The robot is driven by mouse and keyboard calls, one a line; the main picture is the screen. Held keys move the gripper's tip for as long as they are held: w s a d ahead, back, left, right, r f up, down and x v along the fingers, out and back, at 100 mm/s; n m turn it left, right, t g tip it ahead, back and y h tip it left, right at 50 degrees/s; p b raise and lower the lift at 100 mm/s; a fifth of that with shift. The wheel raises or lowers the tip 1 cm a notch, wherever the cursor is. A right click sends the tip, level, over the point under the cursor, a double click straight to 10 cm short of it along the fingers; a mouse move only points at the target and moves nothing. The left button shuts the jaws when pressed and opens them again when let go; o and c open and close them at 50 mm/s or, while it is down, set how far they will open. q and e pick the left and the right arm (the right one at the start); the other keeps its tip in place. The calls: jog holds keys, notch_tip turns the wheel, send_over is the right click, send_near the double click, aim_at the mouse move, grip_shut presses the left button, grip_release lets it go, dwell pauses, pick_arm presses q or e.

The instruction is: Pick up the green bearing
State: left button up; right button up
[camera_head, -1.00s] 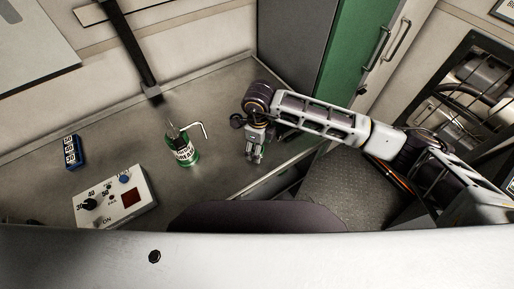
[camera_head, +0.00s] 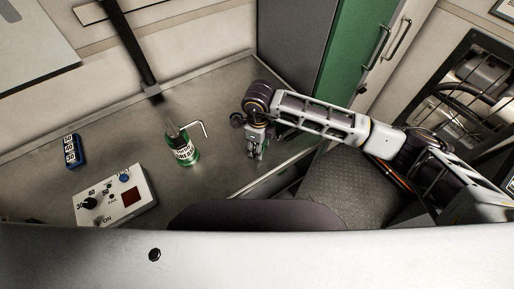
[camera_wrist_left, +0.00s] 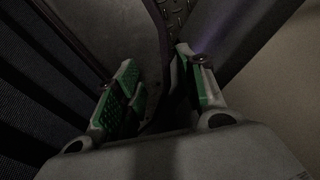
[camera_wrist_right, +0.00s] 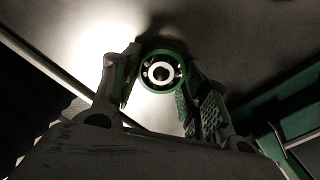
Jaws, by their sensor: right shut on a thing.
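The green bearing (camera_wrist_right: 161,72) is a ring with a green outer rim and a pale inner ring. It shows in the right wrist view, between the fingertips of my right gripper (camera_wrist_right: 160,85), which is shut on it. In the head view my right gripper (camera_head: 255,150) points down over the front right part of the worktop, and the bearing cannot be made out there. My left gripper (camera_wrist_left: 155,85) shows only in the left wrist view, with its green-padded fingers apart and nothing between them.
A green can (camera_head: 186,153) holding tools, with a hex key in it, stands on the metal worktop (camera_head: 215,100). A control box (camera_head: 115,197) and a small blue numbered block (camera_head: 73,151) are to the left. A green-doored cabinet (camera_head: 350,45) stands behind my right arm.

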jog(key=shift+r, duration=0.15)
notch_tip(320, 180, up, 10)
jog(key=b, duration=0.1)
jog(key=shift+b, duration=0.4)
dwell(0.3)
